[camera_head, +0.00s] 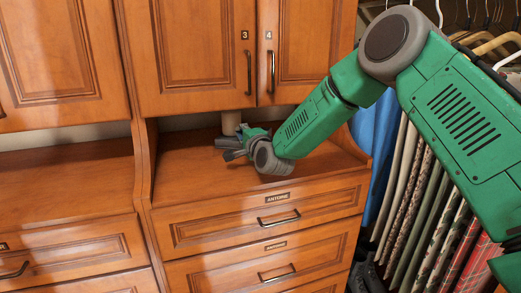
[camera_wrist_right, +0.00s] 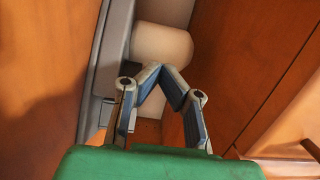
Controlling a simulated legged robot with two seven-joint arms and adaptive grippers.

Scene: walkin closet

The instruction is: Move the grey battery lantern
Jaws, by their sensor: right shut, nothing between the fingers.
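The grey battery lantern stands on the wooden counter in the recess below the upper doors. In the head view its pale cylindrical upper part (camera_head: 231,121) shows behind my right gripper (camera_head: 232,150), which hides much of the rest. In the right wrist view, the pale cylinder (camera_wrist_right: 162,44) and what looks like its grey base (camera_wrist_right: 112,45) lie just beyond my right gripper (camera_wrist_right: 161,69). The two fingertips meet in a point with nothing between them. They look close to the lantern; I cannot tell whether they touch it. My left gripper is not in view.
The counter (camera_head: 190,180) is bare around the lantern. Upper cabinet doors (camera_head: 200,45) overhang it closely, and a raised wooden side divider (camera_head: 146,165) stands left. Closed drawers (camera_head: 280,216) with dark handles are below. Hanging clothes (camera_head: 410,190) fill the right side.

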